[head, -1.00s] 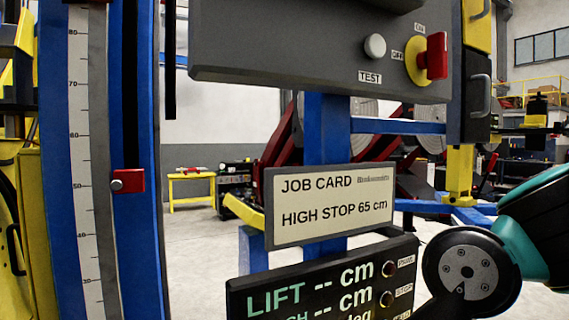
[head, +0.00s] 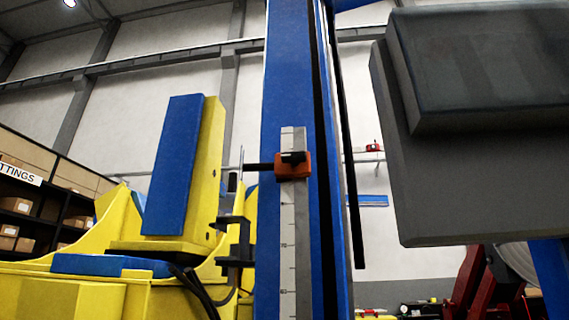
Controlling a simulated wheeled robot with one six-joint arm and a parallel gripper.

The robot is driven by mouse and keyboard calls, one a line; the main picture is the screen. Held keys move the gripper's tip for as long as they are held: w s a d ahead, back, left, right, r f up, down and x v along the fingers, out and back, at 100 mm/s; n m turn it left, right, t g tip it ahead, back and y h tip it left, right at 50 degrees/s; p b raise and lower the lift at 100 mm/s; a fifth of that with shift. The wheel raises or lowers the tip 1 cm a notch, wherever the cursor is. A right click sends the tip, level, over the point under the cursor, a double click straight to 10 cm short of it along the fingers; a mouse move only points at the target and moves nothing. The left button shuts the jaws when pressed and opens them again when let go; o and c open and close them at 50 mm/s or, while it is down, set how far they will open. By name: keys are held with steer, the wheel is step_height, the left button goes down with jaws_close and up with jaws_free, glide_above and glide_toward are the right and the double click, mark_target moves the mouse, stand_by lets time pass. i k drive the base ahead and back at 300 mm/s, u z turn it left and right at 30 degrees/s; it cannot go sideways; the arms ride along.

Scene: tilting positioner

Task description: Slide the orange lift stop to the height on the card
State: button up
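The orange lift stop (head: 293,165) sits near the top of the pale scale strip (head: 288,225) on the blue column (head: 285,75). A black knob shows on its face, and a dark rod reaches out from its left side. The scale numbers below it are too small to read surely. The job card is out of view now; about a second ago it read HIGH STOP 65 cm. My gripper is not in view.
A large grey box (head: 480,170) fills the upper right. Yellow machinery (head: 60,295) with a blue-faced upright plate (head: 175,165) stands left of the column. Shelves with boxes (head: 35,210) stand at the far left.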

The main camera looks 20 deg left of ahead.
mark_target(283, 172)
steer(key=u, duration=0.05)
steer(key=k, duration=0.6)
steer(key=u, duration=0.3)
steer(key=i, duration=0.6)
steer(key=u, duration=0.5)
